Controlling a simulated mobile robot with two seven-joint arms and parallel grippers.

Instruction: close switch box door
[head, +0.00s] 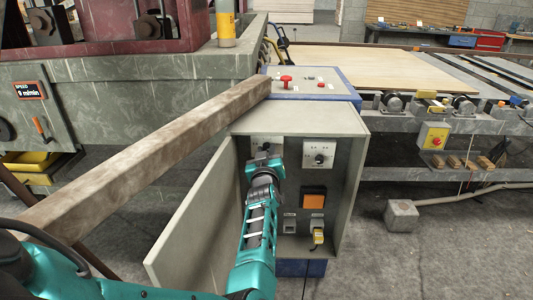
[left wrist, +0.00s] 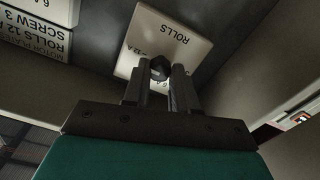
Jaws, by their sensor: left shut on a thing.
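The grey switch box (head: 345,160) stands open below a sloped control top. Its flat grey door (head: 195,225) hangs open on the left side, swung out toward me. My left gripper (head: 264,165) reaches inside the box in front of the left plate (head: 265,143). In the left wrist view the fingers (left wrist: 162,85) are shut on a dark knob (left wrist: 160,67) on a pale plate marked ROLLS (left wrist: 172,38). To the right, a second plate has a black knob (head: 319,159). An orange switch (head: 313,201) and a yellow plug (head: 318,236) are below. My right gripper is not in view.
A long wooden beam (head: 150,160) runs diagonally across the left, above the door. The control top has a red button (head: 286,82). A conveyor with a veneer sheet (head: 370,70) is behind. A grey block (head: 401,216) lies on the open floor at right.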

